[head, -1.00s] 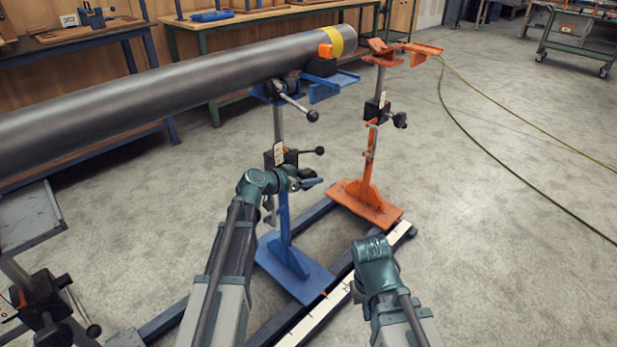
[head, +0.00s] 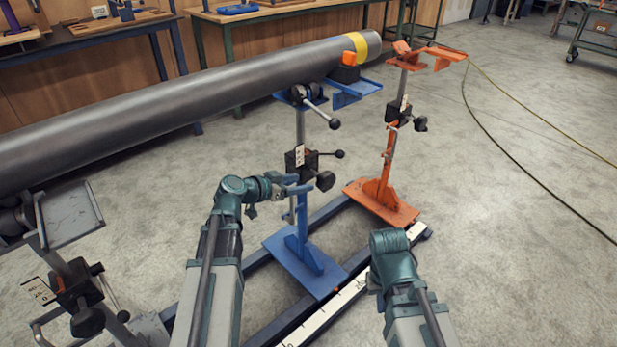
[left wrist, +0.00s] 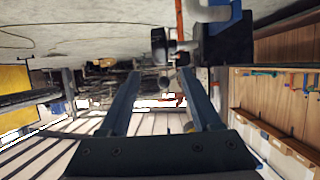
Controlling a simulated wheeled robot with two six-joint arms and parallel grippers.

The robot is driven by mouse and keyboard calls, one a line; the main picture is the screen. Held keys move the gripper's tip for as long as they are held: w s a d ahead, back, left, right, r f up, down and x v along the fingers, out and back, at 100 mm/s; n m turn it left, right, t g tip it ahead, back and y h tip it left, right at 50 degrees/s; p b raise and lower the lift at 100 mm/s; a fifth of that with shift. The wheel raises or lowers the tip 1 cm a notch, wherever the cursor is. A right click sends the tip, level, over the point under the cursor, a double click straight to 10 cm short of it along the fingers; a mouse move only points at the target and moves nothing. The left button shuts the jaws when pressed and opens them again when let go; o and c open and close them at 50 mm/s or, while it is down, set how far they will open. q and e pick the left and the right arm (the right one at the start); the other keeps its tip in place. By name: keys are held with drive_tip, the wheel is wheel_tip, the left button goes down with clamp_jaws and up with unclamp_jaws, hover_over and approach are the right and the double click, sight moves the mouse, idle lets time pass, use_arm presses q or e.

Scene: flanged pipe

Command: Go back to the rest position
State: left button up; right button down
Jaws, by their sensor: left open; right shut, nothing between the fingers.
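My left gripper (head: 298,187) is in front of the blue stand's post in the head view, open and with nothing between its fingers. Its two open fingers also show in the left wrist view (left wrist: 158,95). I cannot tell from the head view whether it touches the post. My right gripper (head: 373,283) shows only in small part beside its teal wrist, low right of the middle; it is shut and holds nothing. Both forearms reach in from the bottom edge.
The long grey pipe (head: 200,98) with a yellow band lies across the blue stand (head: 303,262). An orange stand (head: 385,195) stands right of it, on the same floor rail. Another support (head: 70,215) is at left. Open floor lies to the right.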

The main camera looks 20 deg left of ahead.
use_arm(q)
drive_tip(key=shift+s+a+r, duration=0.15)
drive_tip(key=shift+s+a, duration=0.1)
drive_tip(key=shift+s, duration=0.1)
drive_tip(key=s+d+f+g+y, duration=0.1)
drive_tip(key=s+d+f+g, duration=0.35)
drive_tip(key=d, duration=0.25)
drive_tip(key=s+d+f+g, duration=0.3)
drive_tip(key=s+d+f, duration=0.2)
drive_tip(key=d, duration=0.2)
drive_tip(key=s+d+f+n+g+y, duration=0.2)
drive_tip(key=s+f+n+g+y, duration=0.15)
drive_tip(key=s+y, duration=0.7)
wheel_tip(320, 180, up, 34)
drive_tip(key=s+h+p, duration=0.2)
drive_tip(key=h+p, duration=0.1)
drive_tip(key=p, duration=3.1)
drive_tip(key=shift+s, duration=0.3)
drive_tip(key=shift+a+f+m, duration=0.1)
drive_tip(key=shift+f+m, duration=0.05)
drive_tip(key=shift+m, duration=0.1)
